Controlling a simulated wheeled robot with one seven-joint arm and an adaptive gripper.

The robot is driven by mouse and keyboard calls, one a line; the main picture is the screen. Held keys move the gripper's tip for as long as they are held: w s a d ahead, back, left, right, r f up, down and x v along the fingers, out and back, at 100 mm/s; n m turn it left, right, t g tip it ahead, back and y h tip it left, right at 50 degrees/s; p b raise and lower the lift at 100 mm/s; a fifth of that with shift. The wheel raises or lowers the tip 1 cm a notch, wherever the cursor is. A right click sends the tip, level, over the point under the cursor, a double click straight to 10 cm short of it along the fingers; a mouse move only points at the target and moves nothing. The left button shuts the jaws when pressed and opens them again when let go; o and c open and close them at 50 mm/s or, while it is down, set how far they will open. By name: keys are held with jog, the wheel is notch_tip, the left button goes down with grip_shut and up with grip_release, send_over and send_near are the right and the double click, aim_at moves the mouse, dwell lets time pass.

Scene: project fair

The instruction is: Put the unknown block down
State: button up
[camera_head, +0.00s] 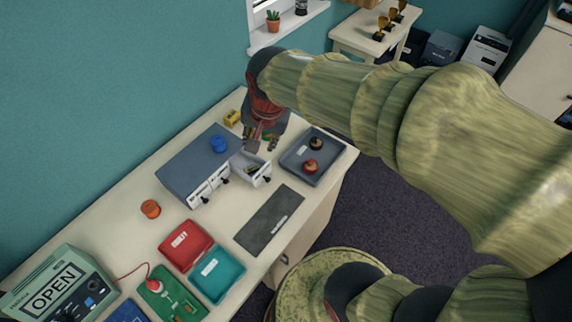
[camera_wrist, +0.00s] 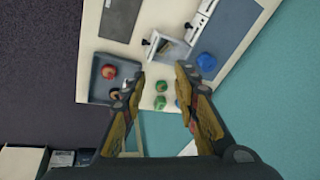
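My gripper (camera_head: 262,143) is over the back of the table, between the grey drawer cabinet and the grey tray. In the wrist view my gripper (camera_wrist: 161,72) has its two fingers well apart, with nothing visibly clamped between them. Several small green pieces (camera_wrist: 160,102) show beyond and between the fingers, apparently on the table below. I cannot tell which thing is the unknown block. The cabinet (camera_head: 188,167) has a drawer (camera_head: 262,178) pulled out, with a small dark piece inside. A blue round piece (camera_head: 219,144) sits on the cabinet top.
The grey tray (camera_head: 325,174) holds a red-topped piece (camera_head: 311,166) and a dark-topped piece (camera_head: 316,144). A dark mat (camera_head: 262,225), red bin (camera_head: 166,250), teal bin (camera_head: 238,283), orange piece (camera_head: 150,209) and yellow piece (camera_head: 231,117) are on the table. Bare table surrounds the orange piece.

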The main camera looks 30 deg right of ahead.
jog(key=s+r+n+t, duration=0.1)
jog(key=s+r+n, duration=0.4)
jog(key=s, duration=0.8)
jog(key=n, duration=0.3)
jog(key=shift+n+t, duration=0.3)
jog(key=shift+t, duration=0.1)
jog(key=shift+f, duration=0.15)
